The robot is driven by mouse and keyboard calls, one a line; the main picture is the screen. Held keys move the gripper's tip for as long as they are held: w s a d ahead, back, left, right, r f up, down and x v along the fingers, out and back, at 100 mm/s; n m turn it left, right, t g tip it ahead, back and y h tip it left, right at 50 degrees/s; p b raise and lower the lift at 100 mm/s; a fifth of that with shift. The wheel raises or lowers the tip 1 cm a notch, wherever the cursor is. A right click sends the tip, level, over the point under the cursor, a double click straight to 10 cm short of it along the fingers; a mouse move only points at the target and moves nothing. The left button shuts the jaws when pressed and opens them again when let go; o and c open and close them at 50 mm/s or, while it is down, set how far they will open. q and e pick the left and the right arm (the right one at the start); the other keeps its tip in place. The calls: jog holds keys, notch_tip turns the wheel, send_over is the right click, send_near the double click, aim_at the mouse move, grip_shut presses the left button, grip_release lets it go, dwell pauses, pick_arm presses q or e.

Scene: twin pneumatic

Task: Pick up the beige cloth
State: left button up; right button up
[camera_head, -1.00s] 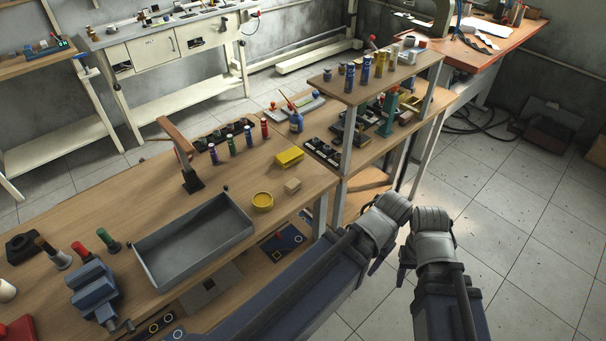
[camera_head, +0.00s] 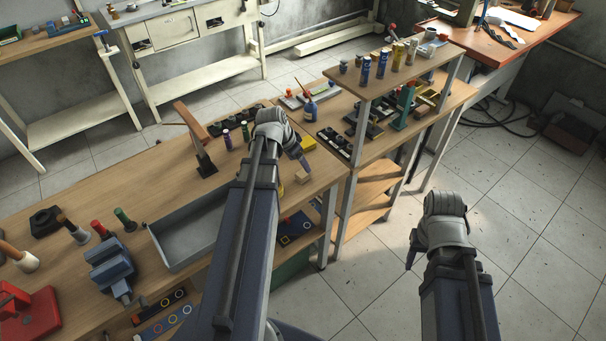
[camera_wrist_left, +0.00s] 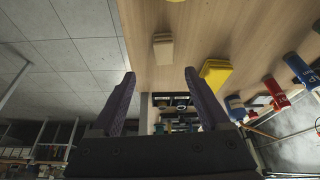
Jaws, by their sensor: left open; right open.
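The beige cloth (camera_head: 302,177) is a small folded, block-like piece on the wooden bench near its right edge. In the left wrist view the cloth (camera_wrist_left: 163,50) lies on the wood, ahead of and apart from the fingers. My left gripper (camera_head: 304,168) is over the bench, close to the cloth in the head view. In the left wrist view my left gripper (camera_wrist_left: 160,74) is open with nothing between its fingers. My right gripper (camera_head: 411,262) is empty, over the floor right of the bench; its fingers are small in the picture.
A yellow box (camera_head: 307,144) lies just behind the cloth; it also shows in the left wrist view (camera_wrist_left: 215,73). A grey tray (camera_head: 190,240) stands left of my left arm, which hides part of it. A raised shelf (camera_head: 400,85) with bottles stands behind right. Several small bottles stand nearby.

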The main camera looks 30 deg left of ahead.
aim_at(302, 173)
pick_arm(q)
jog(key=shift+b+x, duration=1.3)
jog(key=f+b, duration=0.2)
jog(key=f, duration=0.1)
jog(key=w+f+b, duration=0.1)
jog(key=b, duration=0.1)
jog(key=shift+a+f, duration=0.15)
jog(key=shift+a, duration=0.2)
jog(key=shift+w+d+f+b, duration=0.1)
jog(key=shift+w+f+b, duration=0.2)
jog(key=shift+f+b, duration=0.2)
jog(key=shift+r, duration=0.15)
jog(key=shift+c, duration=0.3)
grip_shut()
